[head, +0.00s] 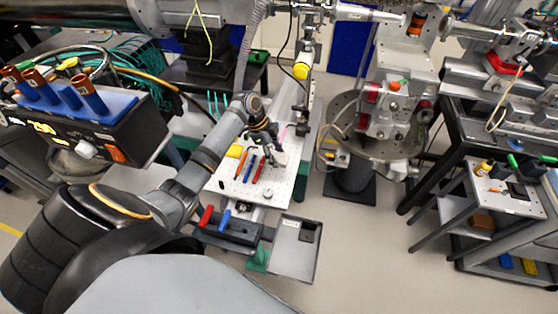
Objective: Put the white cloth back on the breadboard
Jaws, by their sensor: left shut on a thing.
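The breadboard (230,190) is a pale board dotted with holes, below the middle of the head view. My left gripper (272,144) is over its far right part, shut on a small pale piece that I take to be the white cloth (279,156). The fingers hide part of it, and I cannot tell whether it touches the board. My right gripper is out of view.
On the breadboard lie an orange tool (242,162), a blue one (251,168), a red one (261,170), a yellow block (235,151) and a small round metal part (267,195). A grey tray (296,250) is in front. A tool cart (500,192) stands at right.

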